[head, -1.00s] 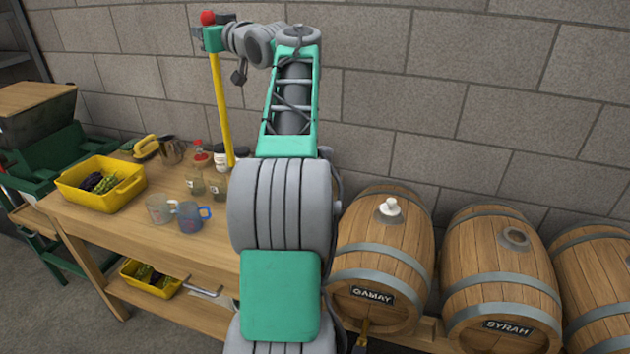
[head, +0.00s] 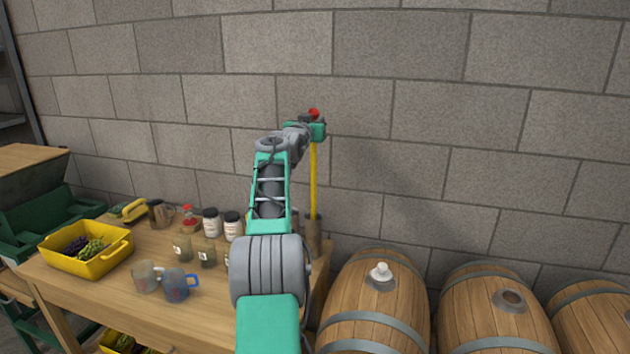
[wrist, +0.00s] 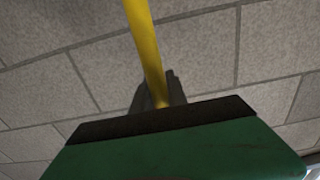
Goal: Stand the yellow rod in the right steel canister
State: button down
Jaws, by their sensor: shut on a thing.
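The yellow rod (head: 313,180) hangs upright from my gripper (head: 313,138); a red knob (head: 314,112) shows above the gripper. In the wrist view the rod (wrist: 143,40) runs up from between the shut jaws (wrist: 160,98). A dull brownish-grey canister (head: 314,236) stands at the right back corner of the table, partly covered by my arm. The rod's lower end meets the canister's top in the picture; I cannot tell whether it is inside, above or behind the rim.
On the wooden table (head: 85,300) are a yellow crate of grapes (head: 95,264), a clear mug (head: 145,278), a blue mug (head: 177,287), small glasses (head: 183,248) and white-labelled jars (head: 211,222). Barrels (head: 375,300) stand to the right. A block wall (head: 430,100) is behind.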

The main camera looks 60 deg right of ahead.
aim_at(315, 158)
notch_tip(315, 158, down, 11)
jog(key=shift+f, duration=0.2)
jog(key=c, duration=1.3)
grip_release()
